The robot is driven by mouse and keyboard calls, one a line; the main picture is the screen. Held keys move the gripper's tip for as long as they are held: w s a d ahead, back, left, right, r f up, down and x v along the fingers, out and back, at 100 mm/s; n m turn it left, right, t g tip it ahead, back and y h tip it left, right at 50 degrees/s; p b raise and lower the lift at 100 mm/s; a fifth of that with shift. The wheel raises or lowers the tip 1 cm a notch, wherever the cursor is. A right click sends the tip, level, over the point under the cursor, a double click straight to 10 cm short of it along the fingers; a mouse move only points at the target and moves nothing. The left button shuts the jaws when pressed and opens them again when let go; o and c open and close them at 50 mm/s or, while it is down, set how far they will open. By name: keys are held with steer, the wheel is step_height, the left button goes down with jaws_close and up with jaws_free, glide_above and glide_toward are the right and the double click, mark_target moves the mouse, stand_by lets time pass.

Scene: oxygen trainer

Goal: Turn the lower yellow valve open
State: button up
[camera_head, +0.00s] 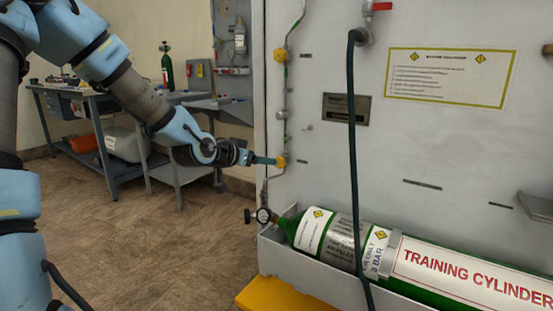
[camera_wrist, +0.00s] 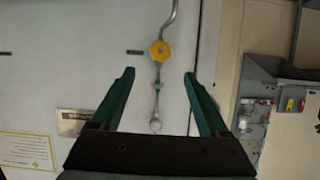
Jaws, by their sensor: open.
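The lower yellow valve (camera_head: 281,161) sits on a thin vertical pipe on the pale panel. It also shows in the wrist view (camera_wrist: 159,52), as a yellow knob between and slightly beyond the fingertips. My gripper (camera_head: 272,161) reaches in from the left, its green fingers close to the valve. In the wrist view my gripper (camera_wrist: 158,75) is open, with a finger on each side of the pipe line and a clear gap to the knob on both sides. The upper yellow valve (camera_head: 280,55) is higher on the same pipe.
A dark hose (camera_head: 352,140) hangs down the panel. A yellow block (camera_head: 272,296) is on the floor. A workbench (camera_head: 105,135) stands behind my arm.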

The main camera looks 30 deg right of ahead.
mark_target(280, 162)
steer(key=b+x, duration=0.1)
steer(key=x, duration=0.8)
steer(key=shift+w+d+f, duration=0.2)
steer(key=shift+d, duration=0.05)
jaws_close()
